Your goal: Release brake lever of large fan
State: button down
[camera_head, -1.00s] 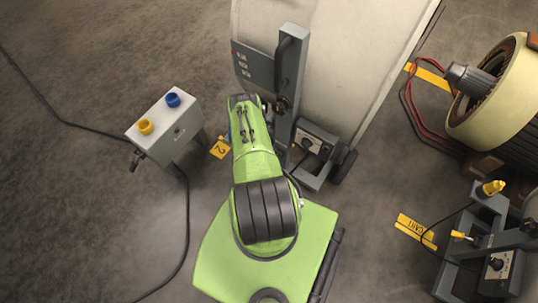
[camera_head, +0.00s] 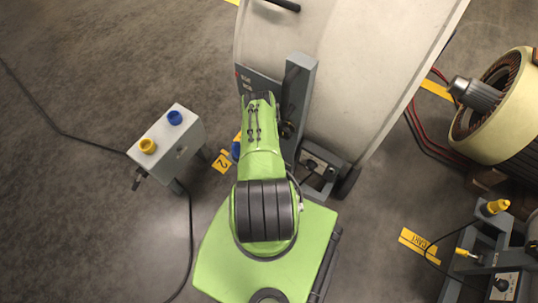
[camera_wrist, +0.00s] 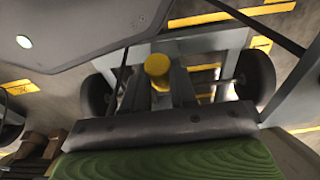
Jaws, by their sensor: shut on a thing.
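The large fan's pale drum housing (camera_head: 350,75) stands at the top centre of the head view, with a grey upright post (camera_head: 300,85) at its near side. In the wrist view, my gripper (camera_wrist: 159,75) has its two grey fingers around a yellow knob (camera_wrist: 157,66) and is shut on it. The knob appears to be the end of the brake lever, but its shaft is hidden beneath it. In the head view, my green arm covers the gripper and the knob.
A box with yellow and blue knobs (camera_head: 168,140) stands at left, its cable on the floor. A cream-coloured motor (camera_head: 500,110) and a smaller grey stand with yellow-tipped parts (camera_head: 485,255) are at right. A small control box (camera_head: 318,165) sits low beside the post.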

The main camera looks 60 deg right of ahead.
jog(key=c, duration=0.9)
grip_release()
notch_tip(320, 180, up, 16)
jog(key=a+p, duration=0.2)
jog(key=p, duration=1.1)
jog(key=shift+w+a+f, duration=0.15)
jog(key=shift+w+a, duration=0.05)
jog(key=shift+a, duration=0.05)
jog(key=shift+w, duration=0.1)
